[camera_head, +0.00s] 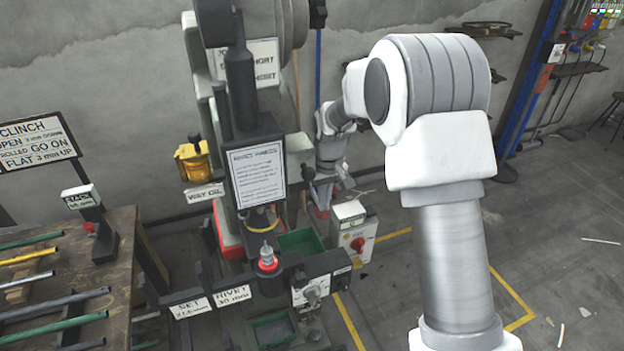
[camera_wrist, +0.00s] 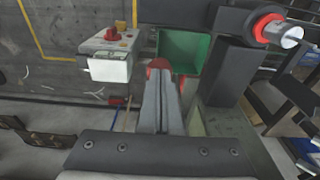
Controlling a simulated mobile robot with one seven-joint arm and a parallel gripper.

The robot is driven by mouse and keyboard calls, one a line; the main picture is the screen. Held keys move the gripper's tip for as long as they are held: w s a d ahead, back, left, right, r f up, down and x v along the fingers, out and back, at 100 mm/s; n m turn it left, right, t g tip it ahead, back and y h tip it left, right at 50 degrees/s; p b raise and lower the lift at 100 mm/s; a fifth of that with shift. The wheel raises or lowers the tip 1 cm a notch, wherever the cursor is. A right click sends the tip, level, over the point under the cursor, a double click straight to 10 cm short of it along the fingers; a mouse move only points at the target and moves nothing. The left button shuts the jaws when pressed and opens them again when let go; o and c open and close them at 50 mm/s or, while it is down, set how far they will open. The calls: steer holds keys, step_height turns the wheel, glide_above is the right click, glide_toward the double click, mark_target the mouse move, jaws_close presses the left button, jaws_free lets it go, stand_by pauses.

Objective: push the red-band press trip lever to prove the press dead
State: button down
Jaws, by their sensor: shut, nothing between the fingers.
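The press (camera_head: 235,110) stands at the centre of the head view, with a notice plate on its front and a red ring (camera_head: 267,263) around its lower tool. The ring also shows at the upper right of the wrist view (camera_wrist: 268,26). My gripper (camera_wrist: 157,78) is shut and empty, its fingers side by side. A rounded red part (camera_wrist: 159,65) shows right at the fingertips and may be the trip lever's knob. I cannot tell whether they touch it. In the head view my gripper is beside the press's right side, mostly hidden, and the lever is not clear.
A grey switch box (camera_head: 355,235) with a red knob stands right of the press; it is left of my fingers in the wrist view (camera_wrist: 110,45). A green tray (camera_head: 302,241) is close by. A rack table (camera_head: 110,265) stands at left. Floor at right is mostly clear.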

steer(key=shift+f, duration=0.75)
steer(key=shift+b, duration=0.3)
steer(key=shift+f, duration=0.45)
steer(key=shift+r, duration=0.1)
steer(key=shift+s+d+r+p, duration=0.15)
steer(key=shift+s+r+p, duration=0.25)
steer(key=shift+r, duration=0.45)
steer(key=shift+s+d+r+p, duration=0.25)
steer(key=shift+s+r, duration=0.25)
steer(key=shift+r, duration=0.3)
steer(key=shift+s+d+r+p, duration=0.1)
steer(key=shift+s+r+p, duration=0.3)
steer(key=shift+r, duration=0.45)
